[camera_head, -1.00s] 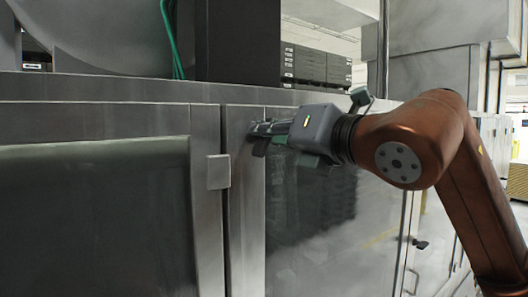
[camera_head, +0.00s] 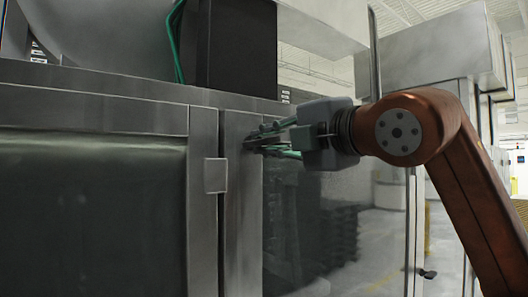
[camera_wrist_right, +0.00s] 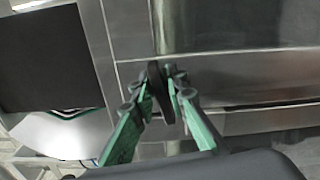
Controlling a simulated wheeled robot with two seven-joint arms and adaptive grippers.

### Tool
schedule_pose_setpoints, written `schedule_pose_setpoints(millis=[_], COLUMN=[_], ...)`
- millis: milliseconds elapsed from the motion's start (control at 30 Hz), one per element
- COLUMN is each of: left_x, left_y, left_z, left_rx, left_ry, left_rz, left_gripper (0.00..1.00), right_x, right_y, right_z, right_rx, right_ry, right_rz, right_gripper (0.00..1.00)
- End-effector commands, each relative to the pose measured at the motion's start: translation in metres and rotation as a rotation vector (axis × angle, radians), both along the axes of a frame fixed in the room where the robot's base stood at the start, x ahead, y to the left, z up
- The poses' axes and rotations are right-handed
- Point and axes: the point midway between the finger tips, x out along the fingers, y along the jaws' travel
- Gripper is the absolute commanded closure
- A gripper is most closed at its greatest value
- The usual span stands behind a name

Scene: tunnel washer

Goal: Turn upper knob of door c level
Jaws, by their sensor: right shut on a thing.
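In the head view, my right gripper (camera_head: 266,139) reaches in from the right to the upper part of the metal door frame (camera_head: 242,215). Its green fingers point left at the door's edge strip and hide most of the knob there. In the right wrist view, my right gripper (camera_wrist_right: 164,88) has its two fingertips closed on a dark, narrow knob (camera_wrist_right: 161,92) that sits against the metal door. The knob's long side runs roughly along the gap between the fingers. My left gripper is out of view.
A square metal plate (camera_head: 216,175) sits on the seam left of the door. A dark window (camera_head: 90,215) fills the panel at left. A lower dark knob (camera_head: 428,274) shows at the right. Black housing (camera_head: 240,45) and green hoses (camera_head: 176,45) stand above.

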Motion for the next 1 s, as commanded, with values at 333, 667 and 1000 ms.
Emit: schedule_pose_setpoints(millis=[333, 667, 1000], left_x=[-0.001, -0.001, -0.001], left_y=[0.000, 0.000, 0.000], left_z=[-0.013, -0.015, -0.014], left_rx=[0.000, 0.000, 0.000], left_ry=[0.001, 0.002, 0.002], left_rz=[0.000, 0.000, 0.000], left_gripper=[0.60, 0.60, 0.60], right_x=[-0.001, 0.000, 0.000], right_y=[-0.003, -0.003, -0.003], right_z=[0.001, 0.001, 0.001], right_rx=[0.133, 0.160, 0.157], right_ry=[0.085, 0.107, 0.107], right_rz=[-0.002, -0.002, -0.002], right_gripper=[1.00, 1.00, 0.82])
